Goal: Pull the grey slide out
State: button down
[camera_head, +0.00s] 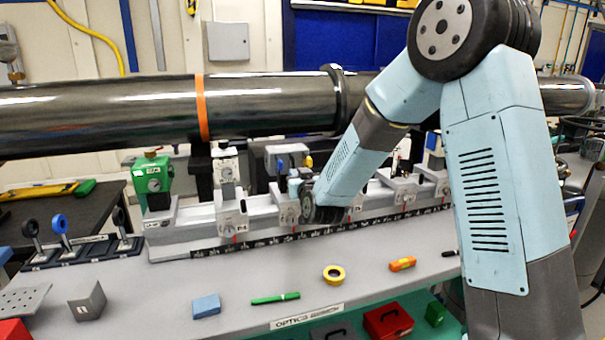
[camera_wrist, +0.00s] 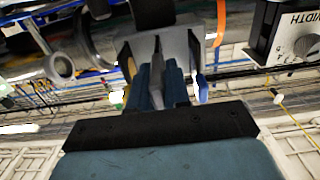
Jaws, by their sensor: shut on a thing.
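A green-topped unit (camera_head: 153,176) stands at the rail's left end. A large dark pipe (camera_head: 270,107) runs above and behind. On the bench (camera_head: 350,288) lie a blue block (camera_head: 206,306), a green marker (camera_head: 275,299), a yellow tape roll (camera_head: 333,274) and an orange item (camera_head: 402,264).

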jog(key=shift+s+d+f, duration=0.1)
jog(key=shift+s+f, duration=0.05)
jog(key=shift+s, duration=0.05)
jog(key=c, duration=1.3)
grip_release()
jog(key=shift+s, duration=0.15)
jog(key=shift+c, duration=0.2)
jog(key=shift+o, duration=0.9)
jog(key=shift+d, duration=0.1)
jog(key=v, duration=1.3)
jog(key=shift+s, duration=0.3)
jog(key=shift+d, duration=0.1)
